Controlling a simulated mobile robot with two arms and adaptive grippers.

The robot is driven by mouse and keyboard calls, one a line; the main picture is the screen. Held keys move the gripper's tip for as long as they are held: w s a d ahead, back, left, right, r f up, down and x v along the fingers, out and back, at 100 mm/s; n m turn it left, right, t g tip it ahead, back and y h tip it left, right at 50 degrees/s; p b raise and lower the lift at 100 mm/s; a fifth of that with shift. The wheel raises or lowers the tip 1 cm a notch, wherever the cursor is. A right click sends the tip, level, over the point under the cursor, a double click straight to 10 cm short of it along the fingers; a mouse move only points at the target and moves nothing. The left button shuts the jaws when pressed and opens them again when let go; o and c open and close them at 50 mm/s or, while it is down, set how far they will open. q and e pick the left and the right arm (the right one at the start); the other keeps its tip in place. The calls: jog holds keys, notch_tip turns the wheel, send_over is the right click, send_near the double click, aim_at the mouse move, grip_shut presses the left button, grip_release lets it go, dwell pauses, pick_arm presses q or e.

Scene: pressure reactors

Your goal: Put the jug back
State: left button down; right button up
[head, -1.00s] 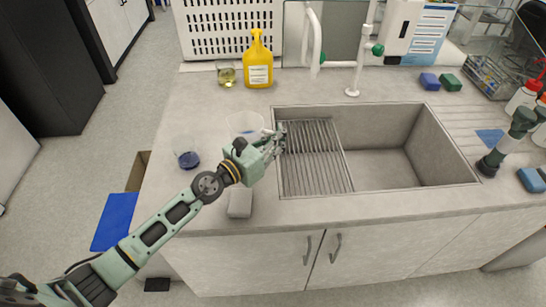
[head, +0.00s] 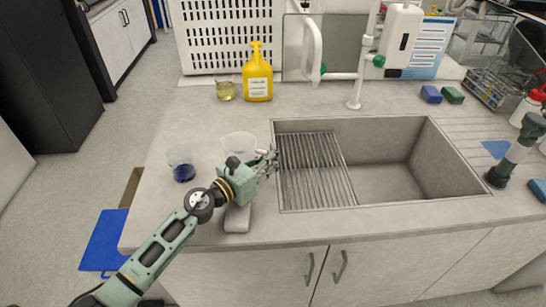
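A clear, colourless vessel (head: 238,142), which looks like the jug, stands on the counter left of the sink. Its lower part is partly hidden behind my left gripper. My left gripper (head: 270,161) is in front of it and to its right, with the fingertips at the left edge of the sink's ribbed drainer (head: 318,170). The fingers are small and overlap the background, so I cannot tell whether they are open or shut, or whether they touch the vessel.
A beaker with dark blue liquid (head: 183,166) stands to the left. A grey block (head: 237,219) lies near the front edge. A yellow bottle (head: 257,76) and a small beaker of yellowish liquid (head: 225,89) stand behind. The sink basin (head: 385,165) is empty.

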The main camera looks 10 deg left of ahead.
pick_arm(q)
jog(key=c, duration=1.9)
grip_release()
jog(key=shift+f, duration=0.1)
jog(key=shift+o, duration=0.2)
jog(key=shift+s+a, duration=0.2)
jog(key=shift+s, duration=0.05)
jog(key=b+v, duration=0.2)
jog(key=v, duration=0.8)
jog(key=shift+f, duration=0.1)
jog(key=shift+s+a+r, duration=0.2)
jog(key=shift+s+a, duration=0.2)
jog(key=shift+s, duration=0.2)
